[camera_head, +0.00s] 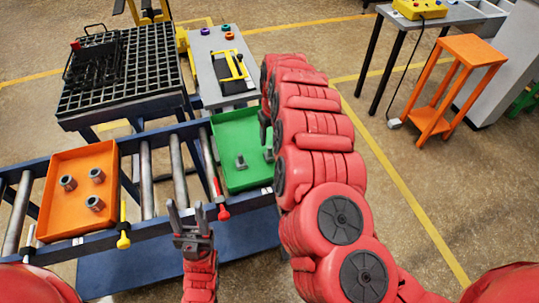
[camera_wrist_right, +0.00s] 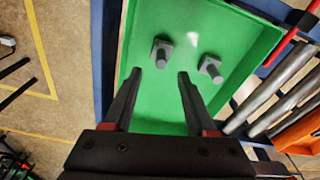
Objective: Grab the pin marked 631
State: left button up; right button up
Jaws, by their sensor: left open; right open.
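Two grey pins with square bases stand in the green tray (camera_head: 228,127): one pin (camera_head: 241,162) left, the other (camera_head: 268,154) partly behind my right arm. In the right wrist view the pins (camera_wrist_right: 162,51) and (camera_wrist_right: 211,68) lie beyond the fingertips of my right gripper (camera_wrist_right: 160,82), which is open and empty over the green tray (camera_wrist_right: 150,105). No number is readable on any pin. My left gripper (camera_head: 187,212) is open and empty in front of the conveyor, between the trays. My right arm hides most of the right gripper in the head view.
An orange tray (camera_head: 58,165) with three grey round parts (camera_head: 96,175) sits on the roller conveyor (camera_head: 180,170). A black grid table (camera_head: 120,70) and a grey table (camera_head: 205,72) stand behind.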

aim_at(270, 147)
jog(key=shift+w+f, duration=0.1)
jog(key=shift+f, duration=0.4)
jog(key=shift+f+p, duration=0.5)
jog(key=shift+p, duration=0.1)
notch_tip(270, 147, down, 4)
jog(key=shift+w+a+r+p, duration=0.15)
jog(key=shift+r+p, duration=0.05)
jog(key=shift+p, duration=0.45)
jog(key=shift+a+f, duration=0.15)
jog(key=shift+f, duration=0.25)
grip_shut()
